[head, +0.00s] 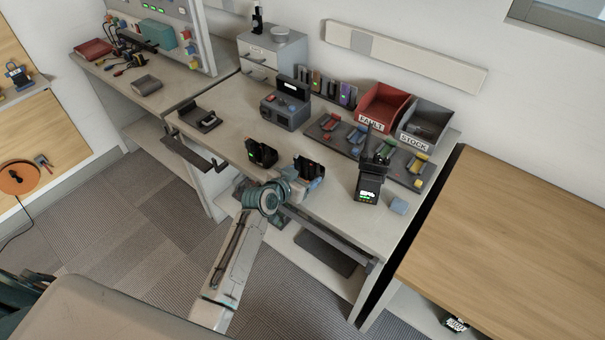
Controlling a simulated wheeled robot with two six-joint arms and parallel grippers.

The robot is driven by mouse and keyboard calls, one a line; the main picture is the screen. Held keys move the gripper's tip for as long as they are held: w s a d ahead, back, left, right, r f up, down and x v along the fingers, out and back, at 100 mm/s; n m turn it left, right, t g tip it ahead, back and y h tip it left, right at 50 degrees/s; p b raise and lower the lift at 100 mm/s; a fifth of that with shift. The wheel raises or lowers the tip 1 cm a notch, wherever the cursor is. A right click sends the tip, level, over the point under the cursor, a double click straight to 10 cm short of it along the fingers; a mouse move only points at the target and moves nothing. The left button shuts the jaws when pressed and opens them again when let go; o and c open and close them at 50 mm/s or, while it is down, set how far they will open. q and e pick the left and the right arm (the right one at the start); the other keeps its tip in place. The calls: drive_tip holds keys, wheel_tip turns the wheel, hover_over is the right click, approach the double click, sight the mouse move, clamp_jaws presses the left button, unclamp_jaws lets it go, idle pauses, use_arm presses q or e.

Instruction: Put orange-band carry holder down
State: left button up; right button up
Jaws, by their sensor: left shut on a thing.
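My left gripper (303,184) reaches over the front edge of the white workbench (225,120). It is shut on a small black holder (308,166) with a reddish-orange mark, which I take for the orange-band carry holder. The gripper hides its lower part, and I cannot tell whether it touches the bench top. A similar black holder (262,153) with a green light stands just left of it. My right gripper is not in view.
Behind are a charger tray (338,137), a grey device (285,108), a red FAULT bin (383,106) and a grey STOCK bin (425,124). Bare bench top lies between the holder and radio.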

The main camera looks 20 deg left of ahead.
use_arm(q)
drive_tip(key=shift+f, duration=0.25)
drive_tip(key=shift+f, duration=0.15)
drive_tip(key=o, duration=1)
drive_tip(key=shift+s, duration=0.1)
